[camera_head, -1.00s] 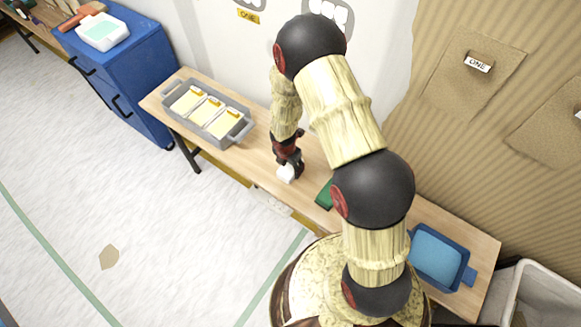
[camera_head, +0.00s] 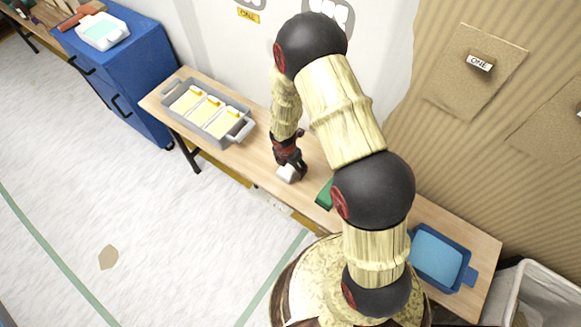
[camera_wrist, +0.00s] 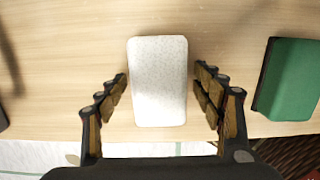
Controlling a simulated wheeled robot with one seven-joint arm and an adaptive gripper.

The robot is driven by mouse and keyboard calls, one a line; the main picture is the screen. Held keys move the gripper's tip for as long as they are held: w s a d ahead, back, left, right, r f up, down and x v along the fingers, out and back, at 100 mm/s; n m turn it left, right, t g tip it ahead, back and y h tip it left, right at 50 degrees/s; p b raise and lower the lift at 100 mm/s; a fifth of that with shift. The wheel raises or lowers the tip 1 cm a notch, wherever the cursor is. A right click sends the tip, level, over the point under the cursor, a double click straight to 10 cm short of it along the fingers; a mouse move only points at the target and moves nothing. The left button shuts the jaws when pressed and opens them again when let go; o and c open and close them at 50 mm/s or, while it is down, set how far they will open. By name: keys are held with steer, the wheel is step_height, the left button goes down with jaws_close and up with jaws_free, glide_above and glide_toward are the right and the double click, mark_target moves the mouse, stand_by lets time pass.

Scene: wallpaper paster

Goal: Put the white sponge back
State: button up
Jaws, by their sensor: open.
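The white sponge (camera_wrist: 158,80) lies flat on the wooden table in the wrist view, near the table's front edge. My gripper (camera_wrist: 161,88) is open, with one finger to the left and one to the right of the sponge and a gap on each side. In the head view my gripper (camera_head: 291,168) is low over the table, and the sponge (camera_head: 286,175) shows just under it, partly hidden by the fingers.
A green block (camera_wrist: 290,80) lies on the table to the right of the sponge. A grey tray (camera_head: 170,103) with yellow paste compartments stands at the table's left. A blue tray (camera_head: 467,276) stands at the right end. A blue cabinet (camera_head: 130,75) is beyond the left end.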

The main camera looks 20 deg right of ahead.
steer(key=r+p, duration=0.1)
steer(key=r, duration=0.1)
steer(key=r+p, duration=0.1)
steer(key=r, duration=0.2)
steer(key=a+r+p, duration=0.1)
steer(key=r+p, duration=0.1)
steer(key=r, duration=0.1)
steer(key=shift+s, duration=0.3)
step_height(320, 180, up, 10)
steer(key=w+d+m+t, duration=0.1)
steer(key=w+d+m, duration=0.1)
steer(key=m, duration=0.2)
step_height(320, 180, up, 16)
steer(key=r+m+t, duration=0.1)
steer(key=m, duration=0.7)
glide_above(289, 168)
steer(key=s+d, duration=0.2)
steer(key=d, duration=0.1)
steer(key=s+a+r+m+t+y, duration=0.1)
steer(key=s+a+r+m+t, duration=0.1)
steer(key=s+r+m, duration=1.1)
steer(key=s+r, duration=0.4)
steer(key=s, duration=0.2)
steer(key=shift+r+t, duration=0.2)
steer(key=shift+t, duration=0.1)
steer(key=shift+s, duration=0.1)
